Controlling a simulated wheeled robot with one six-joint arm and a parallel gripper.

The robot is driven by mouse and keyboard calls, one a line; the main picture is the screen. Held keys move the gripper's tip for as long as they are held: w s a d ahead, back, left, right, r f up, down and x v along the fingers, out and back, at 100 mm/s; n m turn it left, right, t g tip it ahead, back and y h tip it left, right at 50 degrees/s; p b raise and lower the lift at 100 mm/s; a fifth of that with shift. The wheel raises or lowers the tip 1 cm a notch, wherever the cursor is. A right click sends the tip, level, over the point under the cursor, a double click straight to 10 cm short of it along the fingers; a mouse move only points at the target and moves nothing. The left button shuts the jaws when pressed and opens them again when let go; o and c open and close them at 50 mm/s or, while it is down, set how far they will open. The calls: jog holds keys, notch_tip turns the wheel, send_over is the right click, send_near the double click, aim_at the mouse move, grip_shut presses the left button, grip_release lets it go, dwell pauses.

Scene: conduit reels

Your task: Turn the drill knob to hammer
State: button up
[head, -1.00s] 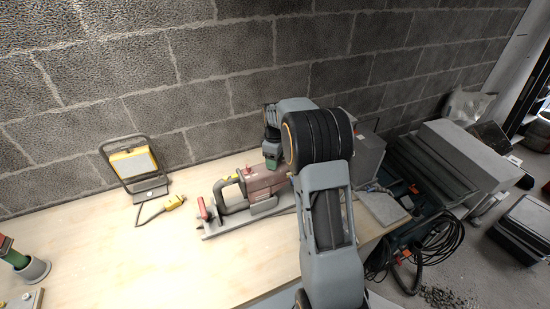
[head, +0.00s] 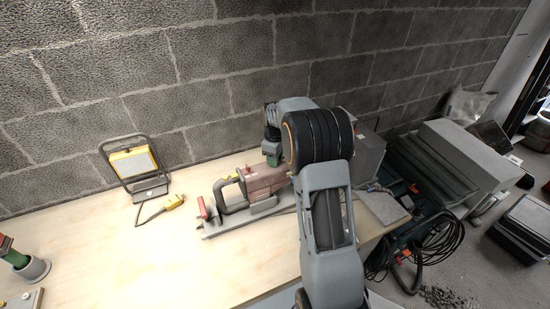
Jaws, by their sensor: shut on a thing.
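The drill (head: 264,180) is a dull red-brown tool with a dark looped handle at its left. It lies in a grey stand on the wooden bench, near the block wall. My gripper (head: 273,164) points down at the top of the drill, and only a small part of it shows below my wrist. It is shut on the drill knob at the drill's top. The knob itself and the fingertips are too small and too covered to make out, so the knob's setting cannot be read. My arm hides the drill's right end.
A yellow work light (head: 133,163) with a cable and yellow plug (head: 174,201) stands left of the drill. A green-and-red tool in a grey cup (head: 36,270) is at the far left. A grey box (head: 369,155) stands behind my arm. The bench front is clear.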

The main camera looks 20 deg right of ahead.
jog(key=m, duration=0.4)
jog(key=shift+b, duration=0.35)
jog(key=m, duration=0.4)
jog(key=shift+m, duration=0.3)
jog(key=m+b, duration=0.1)
jog(key=m, duration=0.3)
jog(key=shift+m, duration=2.3)
jog(key=o, duration=0.9)
notch_tip(320, 180, up, 14)
jog(key=shift+f+b, duration=0.1)
jog(key=shift+b, duration=0.35)
